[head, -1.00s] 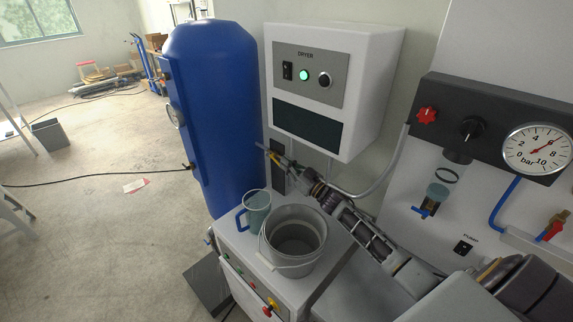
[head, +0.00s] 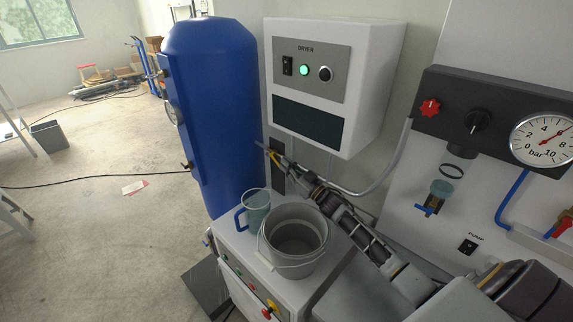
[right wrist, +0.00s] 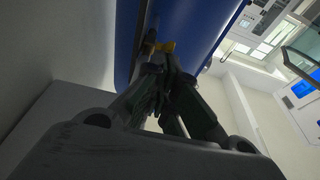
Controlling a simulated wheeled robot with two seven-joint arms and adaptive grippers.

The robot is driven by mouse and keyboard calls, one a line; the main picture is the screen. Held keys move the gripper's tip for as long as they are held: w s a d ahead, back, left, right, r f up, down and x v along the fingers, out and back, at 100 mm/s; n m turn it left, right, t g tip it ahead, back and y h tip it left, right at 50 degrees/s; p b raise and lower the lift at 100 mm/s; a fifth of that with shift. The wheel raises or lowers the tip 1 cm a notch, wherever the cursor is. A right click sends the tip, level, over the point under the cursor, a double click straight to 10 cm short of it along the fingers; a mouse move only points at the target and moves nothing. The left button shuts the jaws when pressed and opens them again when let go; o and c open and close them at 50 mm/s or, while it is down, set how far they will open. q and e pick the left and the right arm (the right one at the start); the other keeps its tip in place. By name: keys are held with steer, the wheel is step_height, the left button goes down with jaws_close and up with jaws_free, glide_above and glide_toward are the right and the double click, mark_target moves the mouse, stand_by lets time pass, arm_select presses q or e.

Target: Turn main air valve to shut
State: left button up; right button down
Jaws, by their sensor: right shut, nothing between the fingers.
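A small yellow handle (right wrist: 164,47) shows just beyond my right fingertips in the right wrist view, beside the blue tank (right wrist: 210,25). In the head view a bit of yellow (head: 276,158) shows at the tip of my right gripper (head: 268,153), between the blue tank (head: 210,100) and the dryer box. This looks like the valve handle, but no label is legible. My right gripper (right wrist: 165,75) is shut and empty, its fingertips close to the handle; I cannot tell whether they touch it. My left gripper is out of view.
The white dryer box (head: 380,70) hangs above my right forearm. A grey bucket (head: 296,240) and a clear jug (head: 256,210) stand on the cabinet below. At right, a panel carries a red knob (head: 430,107), a black knob (head: 478,121) and a gauge (head: 541,140).

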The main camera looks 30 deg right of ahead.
steer(key=shift+w+a+f+b, duration=0.15)
steer(key=shift+f+b, duration=0.3)
steer(key=shift+f, duration=0.4)
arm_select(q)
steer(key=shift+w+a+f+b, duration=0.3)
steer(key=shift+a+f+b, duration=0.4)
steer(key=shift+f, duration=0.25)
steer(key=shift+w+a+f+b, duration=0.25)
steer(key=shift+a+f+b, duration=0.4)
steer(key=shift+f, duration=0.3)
arm_select(e)
steer(key=w+a+f, duration=0.1)
steer(key=w+f, duration=0.2)
steer(key=f, duration=0.1)
steer(key=shift+w+f, duration=0.4)
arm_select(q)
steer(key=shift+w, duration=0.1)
arm_select(e)
steer(key=shift+a, duration=0.1)
steer(key=v, duration=0.7)
steer(key=shift+s+f, duration=0.1)
steer(key=shift+s, duration=0.05)
